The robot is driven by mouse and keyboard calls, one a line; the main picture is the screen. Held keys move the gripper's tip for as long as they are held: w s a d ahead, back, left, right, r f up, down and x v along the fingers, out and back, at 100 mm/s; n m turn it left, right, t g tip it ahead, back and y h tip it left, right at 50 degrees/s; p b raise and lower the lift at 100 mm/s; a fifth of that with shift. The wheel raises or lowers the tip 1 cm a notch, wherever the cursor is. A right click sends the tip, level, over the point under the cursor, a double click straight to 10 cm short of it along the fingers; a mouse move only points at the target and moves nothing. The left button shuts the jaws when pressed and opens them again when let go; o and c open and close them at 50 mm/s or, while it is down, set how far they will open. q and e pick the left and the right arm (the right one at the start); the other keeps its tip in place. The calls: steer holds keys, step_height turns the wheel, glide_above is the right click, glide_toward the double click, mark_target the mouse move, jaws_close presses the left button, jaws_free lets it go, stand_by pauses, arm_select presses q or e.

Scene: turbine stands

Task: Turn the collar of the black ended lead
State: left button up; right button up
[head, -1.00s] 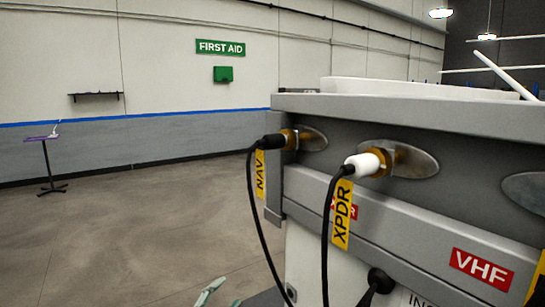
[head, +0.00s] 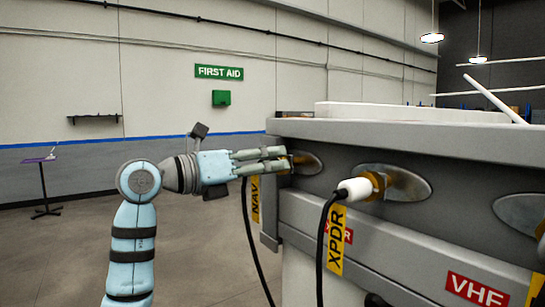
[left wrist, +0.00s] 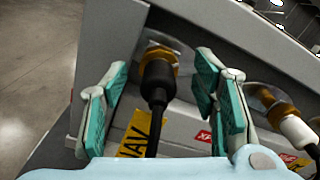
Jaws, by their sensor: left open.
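The black ended lead (left wrist: 157,82) with its brass collar (left wrist: 160,53) sits in the panel socket in the left wrist view. Its cable hangs down beside a yellow NAV tag (left wrist: 140,133). My left gripper (head: 280,159) reaches in from the left in the head view and covers most of the black end. The left wrist view shows my left gripper open (left wrist: 162,75), one finger on each side of the black end and collar, with gaps visible on both sides. The collar shows only in part in the head view (head: 286,161). My right gripper is not in view.
A white ended lead (head: 355,190) with a brass collar and a yellow XPDR tag (head: 336,240) sits to the right. The stand's grey top edge (head: 400,130) overhangs the sockets. The floor at left is clear up to a small table (head: 42,180).

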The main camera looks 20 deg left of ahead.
arm_select(q)
steer(key=shift+w+d, duration=0.45)
steer(key=shift+w+a, duration=0.1)
steer(key=c, duration=1.2)
